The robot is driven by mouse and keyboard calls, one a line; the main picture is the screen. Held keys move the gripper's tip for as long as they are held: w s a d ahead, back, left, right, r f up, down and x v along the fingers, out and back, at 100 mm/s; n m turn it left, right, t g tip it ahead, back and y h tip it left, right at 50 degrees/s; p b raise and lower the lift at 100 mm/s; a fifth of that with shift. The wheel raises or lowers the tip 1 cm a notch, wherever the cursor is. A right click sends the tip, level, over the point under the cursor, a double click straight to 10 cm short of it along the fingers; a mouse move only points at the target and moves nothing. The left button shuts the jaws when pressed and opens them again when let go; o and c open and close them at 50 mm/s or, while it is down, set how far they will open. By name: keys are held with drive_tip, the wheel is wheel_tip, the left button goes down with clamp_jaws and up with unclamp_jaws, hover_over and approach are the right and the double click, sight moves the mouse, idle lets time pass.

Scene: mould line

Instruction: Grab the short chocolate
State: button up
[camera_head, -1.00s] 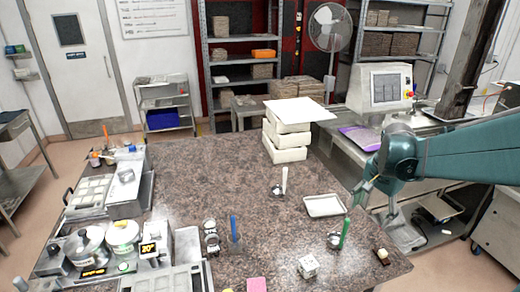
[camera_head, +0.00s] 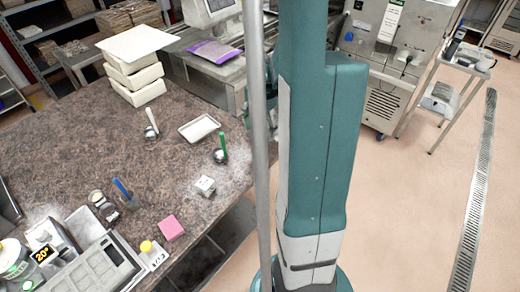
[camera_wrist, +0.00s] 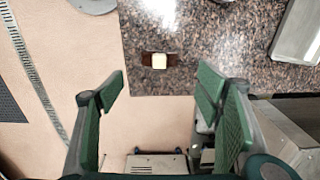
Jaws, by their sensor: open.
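A small dark brown chocolate with a cream-coloured square top (camera_wrist: 159,61) lies on the speckled brown stone table (camera_wrist: 215,30), close to its edge, in the wrist view. My gripper (camera_wrist: 160,92) is open and empty. Its two green-padded fingers stand apart, left and right of the chocolate's line, with the chocolate beyond the fingertips and roughly centred between them. Nothing touches it. In the head view the chocolate does not show; my arm covers part of the scene there, and my gripper cannot be made out.
On the table in the head view are a white patterned cube (camera_head: 205,185), a green-handled tool (camera_head: 221,150), a white tray (camera_head: 199,128) and a pink block (camera_head: 170,227). A grey metal piece (camera_wrist: 299,35) lies right of the chocolate. Open floor lies beyond the table edge.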

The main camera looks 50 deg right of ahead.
sight(260, 146)
drive_tip(key=shift+f, duration=1.25)
drive_tip(key=shift+f, duration=1.3)
drive_tip(key=shift+f, duration=0.1)
drive_tip(key=shift+f, duration=2.5)
drive_tip(key=c, duration=1.1)
